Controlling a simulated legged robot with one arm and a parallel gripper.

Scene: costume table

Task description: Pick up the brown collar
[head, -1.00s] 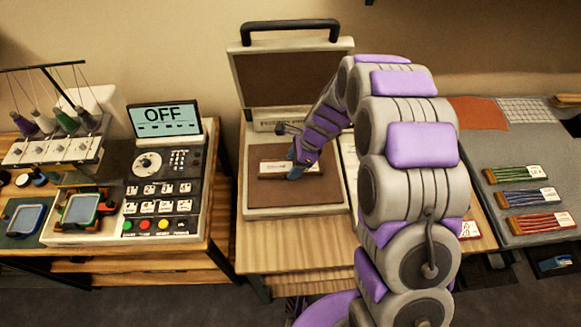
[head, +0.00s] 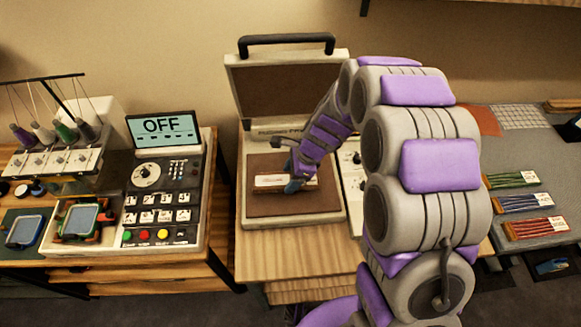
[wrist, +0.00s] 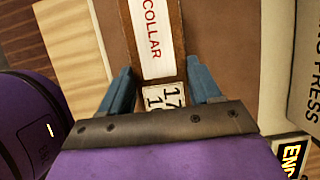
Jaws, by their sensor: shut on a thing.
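The brown collar (head: 271,181) is a flat brown strip with a white label, at the brown bed of the open press (head: 240,208). In the wrist view the collar (wrist: 180,35) runs up the picture; its label reads COLLAR, and a small number tag sits at its near end. My gripper (head: 294,184) is at the collar's right end. In the wrist view the blue fingers of my gripper (wrist: 159,78) stand on either side of the strip, shut on it. Whether the collar rests on the bed or is slightly above it, I cannot tell.
The press lid (head: 283,96) stands open behind. An embroidery machine with an OFF screen (head: 163,126) is on the left table. Several labelled thread packs (head: 535,227) lie on the grey right table. My arm hides part of the press's right side.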

